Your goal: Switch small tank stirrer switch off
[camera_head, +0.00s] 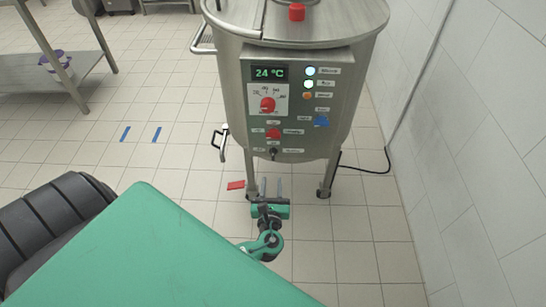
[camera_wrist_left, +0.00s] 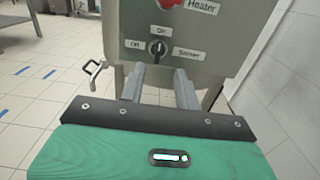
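The small stirrer switch (camera_head: 273,154) is a dark knob low on the steel tank's control panel. In the left wrist view the stirrer switch (camera_wrist_left: 157,48) sits between the labels "Off" on its left and "Stirrer" on its right, with "On" above. The knob looks roughly upright; its exact setting is hard to tell. My left gripper (camera_head: 271,183) is below the panel in the head view, its two fingers apart and empty. In the left wrist view the fingers (camera_wrist_left: 160,80) point at the panel below the switch, not touching it. My right gripper is not in view.
The red heater knob (camera_head: 273,133) is just above the switch, with a blue knob (camera_head: 321,121) to the right and a red dial (camera_head: 267,104) higher. A tap handle (camera_head: 219,141) sticks out at the tank's left. A tiled wall (camera_head: 470,130) stands at the right.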

